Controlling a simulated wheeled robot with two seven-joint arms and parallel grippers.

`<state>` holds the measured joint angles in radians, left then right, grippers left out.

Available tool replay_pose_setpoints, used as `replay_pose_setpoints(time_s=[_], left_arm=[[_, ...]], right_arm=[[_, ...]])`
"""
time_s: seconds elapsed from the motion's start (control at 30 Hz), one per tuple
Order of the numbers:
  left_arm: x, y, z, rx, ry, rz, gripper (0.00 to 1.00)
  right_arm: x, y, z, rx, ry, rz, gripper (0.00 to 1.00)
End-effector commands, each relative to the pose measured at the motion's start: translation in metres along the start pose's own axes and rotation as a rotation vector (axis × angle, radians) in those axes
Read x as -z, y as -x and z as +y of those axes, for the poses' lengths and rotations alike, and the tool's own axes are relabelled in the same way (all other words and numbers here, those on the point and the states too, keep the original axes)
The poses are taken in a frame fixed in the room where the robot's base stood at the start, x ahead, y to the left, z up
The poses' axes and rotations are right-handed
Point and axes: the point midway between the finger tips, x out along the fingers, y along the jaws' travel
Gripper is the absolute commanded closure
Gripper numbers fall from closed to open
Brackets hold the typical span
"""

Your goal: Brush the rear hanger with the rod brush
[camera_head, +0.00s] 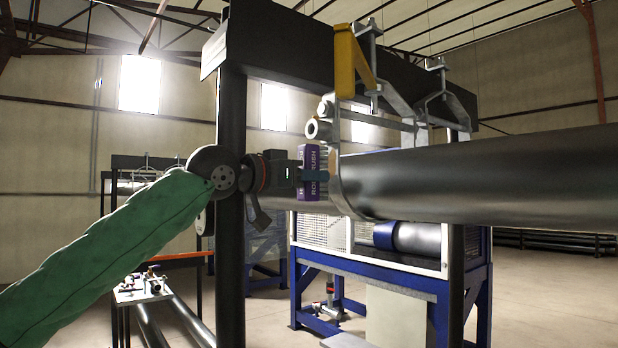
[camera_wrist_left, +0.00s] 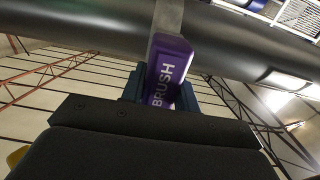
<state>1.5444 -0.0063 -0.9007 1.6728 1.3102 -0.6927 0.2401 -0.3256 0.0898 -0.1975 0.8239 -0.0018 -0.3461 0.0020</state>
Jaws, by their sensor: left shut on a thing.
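The purple rod brush (camera_head: 310,172), with white lettering, is upright in my left gripper (camera_head: 318,174). In the left wrist view the brush (camera_wrist_left: 168,70) sits between the fingers, its lettering reading BRUSH. A grey metal hanger strap (camera_head: 343,185) curves around the large dark pipe (camera_head: 480,178), just right of the brush. In the left wrist view the strap (camera_wrist_left: 168,16) shows right behind the brush's top; I cannot tell whether they touch. A second metal hanger (camera_head: 442,90) hangs from the beam farther right. I cannot tell which is the rear one. My right gripper is out of view.
A black beam (camera_head: 270,45) on dark posts spans above the pipe. A yellow bracket (camera_head: 346,65) hangs from it near my gripper. A blue-framed machine (camera_head: 365,262) stands behind, below the pipe. A small table (camera_head: 142,292) with fittings stands at lower left.

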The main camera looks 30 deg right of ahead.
Motion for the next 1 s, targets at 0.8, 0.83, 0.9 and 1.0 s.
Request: replay_pose_setpoints(time_s=[0.8,0.83,0.9,1.0], left_arm=[[0.001,-0.012,0.0,0.0,0.0,0.0,0.88],[0.001,-0.013,0.0,0.0,0.0,0.0,0.88],[0.001,-0.014,0.0,0.0,0.0,0.0,0.88],[0.001,-0.016,0.0,0.0,0.0,0.0,0.88]], right_arm=[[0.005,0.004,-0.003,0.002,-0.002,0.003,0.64],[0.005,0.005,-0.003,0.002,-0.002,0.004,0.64],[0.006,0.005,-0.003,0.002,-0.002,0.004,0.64],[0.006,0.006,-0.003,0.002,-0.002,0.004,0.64]])
